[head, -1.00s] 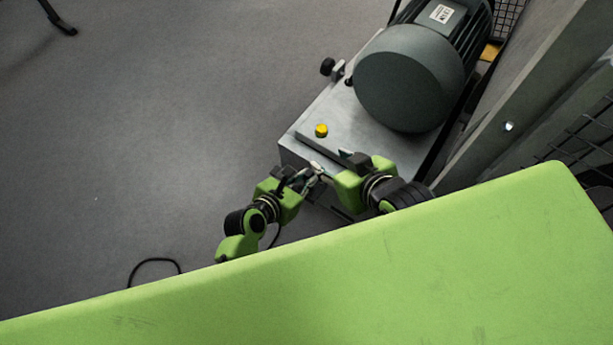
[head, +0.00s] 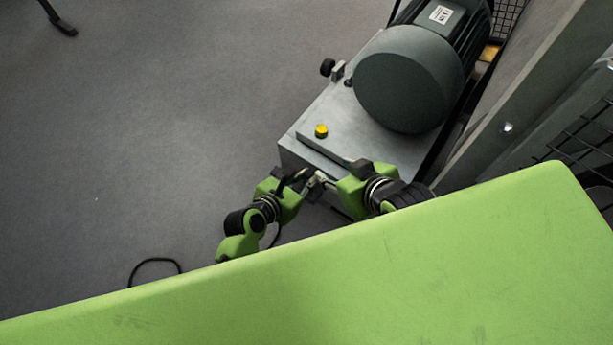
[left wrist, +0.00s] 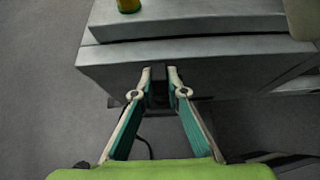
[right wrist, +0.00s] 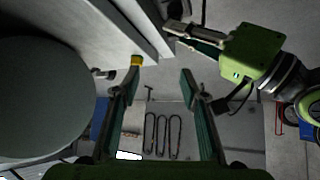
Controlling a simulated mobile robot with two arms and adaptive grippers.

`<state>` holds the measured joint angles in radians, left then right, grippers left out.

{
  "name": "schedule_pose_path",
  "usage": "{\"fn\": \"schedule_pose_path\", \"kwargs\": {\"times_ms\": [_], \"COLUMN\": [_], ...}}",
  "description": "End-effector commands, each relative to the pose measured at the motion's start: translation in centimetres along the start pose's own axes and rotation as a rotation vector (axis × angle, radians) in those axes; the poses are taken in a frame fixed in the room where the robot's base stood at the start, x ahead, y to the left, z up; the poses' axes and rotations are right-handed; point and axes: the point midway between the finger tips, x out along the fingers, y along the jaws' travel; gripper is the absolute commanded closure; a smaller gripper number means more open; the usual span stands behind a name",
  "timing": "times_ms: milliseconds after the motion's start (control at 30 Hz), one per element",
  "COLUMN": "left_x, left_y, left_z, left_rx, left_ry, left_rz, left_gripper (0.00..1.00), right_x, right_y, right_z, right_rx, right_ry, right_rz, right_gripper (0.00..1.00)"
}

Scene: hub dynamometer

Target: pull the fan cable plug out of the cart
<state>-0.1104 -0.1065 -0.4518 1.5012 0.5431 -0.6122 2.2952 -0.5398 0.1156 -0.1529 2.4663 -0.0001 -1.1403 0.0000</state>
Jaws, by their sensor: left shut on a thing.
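The cart (head: 312,158) is a grey metal box with a yellow button (head: 321,131) on top. My left gripper (head: 309,181) is at its front side. In the left wrist view, my left gripper (left wrist: 160,75) is shut on the dark fan cable plug (left wrist: 159,94), with its fingertips at the cart's front face (left wrist: 215,68). The socket is hidden, so I cannot tell how deep the plug sits. A black cable (left wrist: 143,142) hangs below. My right gripper (right wrist: 162,70) is open and empty, close beside the left one.
A large dark grey motor (head: 410,80) stands on the cart, with a black knob (head: 327,67) at the cart's left edge. A grey post (head: 520,110) and wire mesh (head: 590,150) are at the right. A black cable loop (head: 155,261) lies on the floor.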

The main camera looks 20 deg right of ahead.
Motion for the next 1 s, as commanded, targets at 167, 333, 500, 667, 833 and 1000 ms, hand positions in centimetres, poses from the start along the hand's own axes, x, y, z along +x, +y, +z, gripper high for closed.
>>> {"fn": "schedule_pose_path", "kwargs": {"times_ms": [167, 333, 500, 667, 833, 1000], "left_x": [0.0, -0.1, -0.1, -0.1, -0.1, -0.1], "left_y": [0.0, 0.0, 0.0, 0.0, 0.0, 0.0], "left_z": [0.1, 0.1, 0.1, 0.2, 0.2, 0.2], "left_rx": [0.000, 0.000, 0.000, -0.001, -0.001, -0.001], "left_ry": [-0.001, -0.001, -0.001, -0.001, -0.001, 0.000], "left_rz": [0.000, 0.000, 0.000, 0.000, 0.000, 0.000], "left_gripper": [1.00, 1.00, 1.00, 1.00, 1.00, 1.00], "right_x": [-0.1, -0.1, -0.2, -0.3, -0.3, -0.4], "right_y": [0.1, 0.1, 0.2, 0.2, 0.2, 0.3], "right_z": [0.2, 0.6, 1.0, 1.3, 1.8, 1.9], "right_rx": [-0.001, -0.002, -0.002, -0.001, -0.001, 0.000], "right_ry": [-0.010, -0.026, -0.041, -0.053, -0.072, -0.080], "right_rz": [0.002, 0.003, 0.003, 0.004, 0.005, 0.006], "right_gripper": [0.60, 0.60, 0.60, 0.60, 0.60, 0.60]}}
